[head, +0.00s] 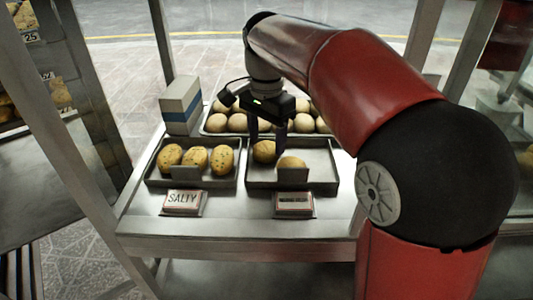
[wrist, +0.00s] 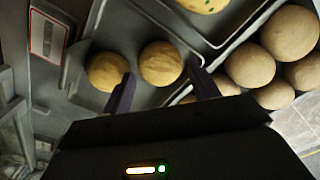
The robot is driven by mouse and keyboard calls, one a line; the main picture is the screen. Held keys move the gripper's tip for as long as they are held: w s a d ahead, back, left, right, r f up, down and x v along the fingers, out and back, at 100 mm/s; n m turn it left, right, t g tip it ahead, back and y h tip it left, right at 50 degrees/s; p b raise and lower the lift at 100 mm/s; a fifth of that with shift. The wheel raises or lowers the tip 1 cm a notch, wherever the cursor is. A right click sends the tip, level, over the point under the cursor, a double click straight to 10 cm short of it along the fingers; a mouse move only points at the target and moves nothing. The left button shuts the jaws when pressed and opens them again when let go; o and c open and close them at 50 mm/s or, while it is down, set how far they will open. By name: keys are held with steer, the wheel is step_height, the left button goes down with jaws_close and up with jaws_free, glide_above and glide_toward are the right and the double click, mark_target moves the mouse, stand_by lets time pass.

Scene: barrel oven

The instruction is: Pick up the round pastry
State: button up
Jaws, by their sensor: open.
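Two round pastries sit in the right front tray (head: 323,178) in the head view. The farther round pastry (head: 264,152) is under my gripper (head: 267,148). The nearer round pastry (head: 291,163) is partly behind a small upright plate. In the wrist view, one round pastry (wrist: 161,64) lies between the fingertips of my open gripper (wrist: 160,80), and the other round pastry (wrist: 107,72) is beside the left finger. The fingers are around or just above the pastry; I cannot tell how deep they reach.
The left tray (head: 152,183) holds oval seeded pastries (head: 196,157). A back tray (head: 207,128) holds several round buns (head: 237,122). A white and blue box (head: 181,106) stands at the back left. A SALTY sign (head: 183,202) and another sign (head: 294,204) stand in front.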

mark_target(266, 146)
step_height(266, 146, down, 2)
steer(key=shift+f, duration=0.15)
steer(key=c, duration=0.6)
steer(key=shift+c, duration=0.2)
step_height(266, 146, up, 10)
steer(key=p, duration=0.2)
steer(key=shift+p, duration=0.3)
